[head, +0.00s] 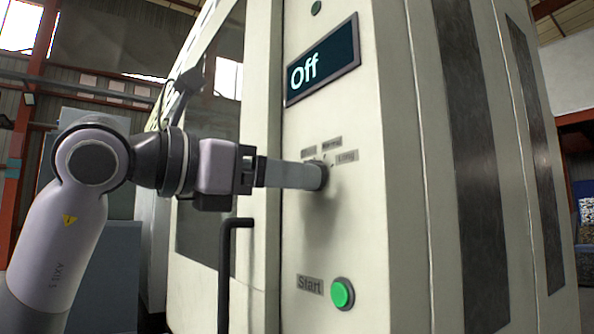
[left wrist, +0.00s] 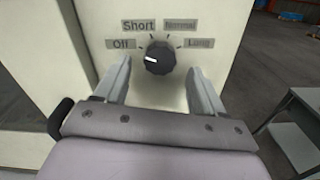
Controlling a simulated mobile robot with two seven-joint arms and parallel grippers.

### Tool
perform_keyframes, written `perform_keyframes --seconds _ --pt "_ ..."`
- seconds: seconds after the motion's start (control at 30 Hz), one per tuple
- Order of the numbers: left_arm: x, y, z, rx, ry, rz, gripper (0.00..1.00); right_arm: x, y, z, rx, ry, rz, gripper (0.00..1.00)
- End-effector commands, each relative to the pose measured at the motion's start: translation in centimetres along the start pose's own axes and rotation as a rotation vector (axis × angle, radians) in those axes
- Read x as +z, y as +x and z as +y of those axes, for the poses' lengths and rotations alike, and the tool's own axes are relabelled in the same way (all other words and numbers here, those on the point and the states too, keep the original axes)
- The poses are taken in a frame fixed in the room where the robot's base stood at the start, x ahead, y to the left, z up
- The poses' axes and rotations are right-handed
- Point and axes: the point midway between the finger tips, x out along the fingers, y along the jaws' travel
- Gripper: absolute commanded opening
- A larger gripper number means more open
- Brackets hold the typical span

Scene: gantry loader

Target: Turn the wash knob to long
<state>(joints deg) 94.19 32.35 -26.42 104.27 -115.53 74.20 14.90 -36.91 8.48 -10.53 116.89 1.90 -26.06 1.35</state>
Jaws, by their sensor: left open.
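The wash knob (left wrist: 159,58) is a dark round dial with a white pointer mark. In the left wrist view the mark points left, toward the "Off" label (left wrist: 121,44). The "Short" label (left wrist: 139,26), "Normal" label (left wrist: 180,25) and "Long" label (left wrist: 199,43) are set around it. My left gripper (left wrist: 160,85) is open, with one finger on each side of the knob and a visible gap to it. In the head view my left gripper (head: 318,177) reaches the panel and covers most of the knob. My right gripper is in neither view.
A display (head: 322,61) above the knob reads "Off". A green start button (head: 342,293) sits below, beside a "Start" label (head: 310,284). A dark door handle (head: 226,270) stands out from the machine, below my left wrist.

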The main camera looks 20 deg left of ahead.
Motion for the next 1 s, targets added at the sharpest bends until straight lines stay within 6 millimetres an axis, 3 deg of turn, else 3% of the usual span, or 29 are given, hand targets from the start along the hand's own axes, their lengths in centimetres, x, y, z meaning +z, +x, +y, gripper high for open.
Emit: perform_keyframes --seconds 0.2,0.47,0.67,1.0 --pt "0.0 2.0 0.0 -0.002 0.000 0.001 0.69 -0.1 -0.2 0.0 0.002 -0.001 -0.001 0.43" --pt "0.0 2.2 0.0 0.000 0.000 0.000 0.69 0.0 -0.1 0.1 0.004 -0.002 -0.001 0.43" --pt "0.0 2.2 0.0 0.000 0.000 0.000 0.13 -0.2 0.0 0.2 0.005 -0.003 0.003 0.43" --pt "0.0 2.2 0.0 0.000 0.036 -0.001 0.13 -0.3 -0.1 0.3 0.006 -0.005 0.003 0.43"
